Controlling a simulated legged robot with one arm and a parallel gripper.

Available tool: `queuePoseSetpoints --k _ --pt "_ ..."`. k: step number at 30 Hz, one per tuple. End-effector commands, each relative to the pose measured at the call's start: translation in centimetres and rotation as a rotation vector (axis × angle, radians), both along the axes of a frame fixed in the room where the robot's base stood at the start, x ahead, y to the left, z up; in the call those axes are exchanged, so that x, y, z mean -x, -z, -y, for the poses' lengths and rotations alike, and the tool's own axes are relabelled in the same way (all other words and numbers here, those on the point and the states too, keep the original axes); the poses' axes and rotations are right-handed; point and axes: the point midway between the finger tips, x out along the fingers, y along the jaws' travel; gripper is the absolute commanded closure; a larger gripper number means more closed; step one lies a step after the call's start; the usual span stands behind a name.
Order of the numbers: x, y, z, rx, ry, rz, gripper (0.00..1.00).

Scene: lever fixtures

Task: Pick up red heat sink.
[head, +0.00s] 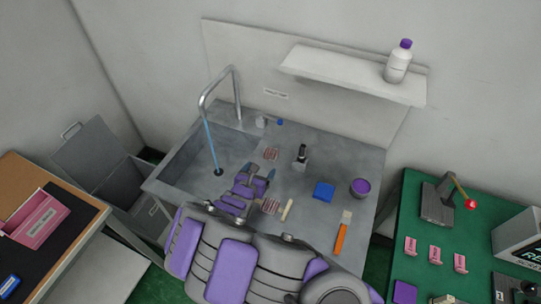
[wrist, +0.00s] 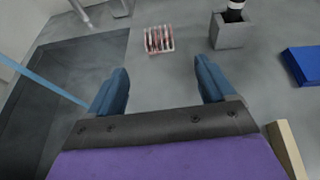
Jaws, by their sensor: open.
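A small heat sink (head: 271,154) with red and pale stripes lies on the grey counter, right of the sink basin. It also shows in the wrist view (wrist: 158,39), just beyond my fingertips and roughly centred between them. My gripper (head: 258,171) is open and empty, its two blue fingers pointing towards that heat sink without touching it; they also show in the wrist view (wrist: 161,66). A second, similar striped piece (head: 270,206) lies on the counter beside my arm, partly hidden in the head view.
A grey block with a dark top (wrist: 230,30) stands right of the heat sink. A blue block (head: 324,191), purple tub (head: 361,187) and orange-handled scraper (head: 342,234) lie farther right. The sink basin (head: 200,160), with a blue water stream, is on the left.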

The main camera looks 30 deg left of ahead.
Motion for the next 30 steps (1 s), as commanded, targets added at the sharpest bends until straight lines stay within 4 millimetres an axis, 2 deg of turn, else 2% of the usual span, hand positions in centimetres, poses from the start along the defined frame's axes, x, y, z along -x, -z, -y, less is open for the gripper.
queuePoseSetpoints --k 4,9,20,30 --pt "-2.7 1.6 -0.5 -0.003 0.005 -0.008 0.17" --pt "-5.2 2.5 -1.2 -0.001 0.003 -0.002 0.17" --pt "-7.1 3.2 -1.5 -0.002 0.003 -0.003 0.17" --pt "-10.4 4.4 -2.3 -0.003 0.002 -0.003 0.17"
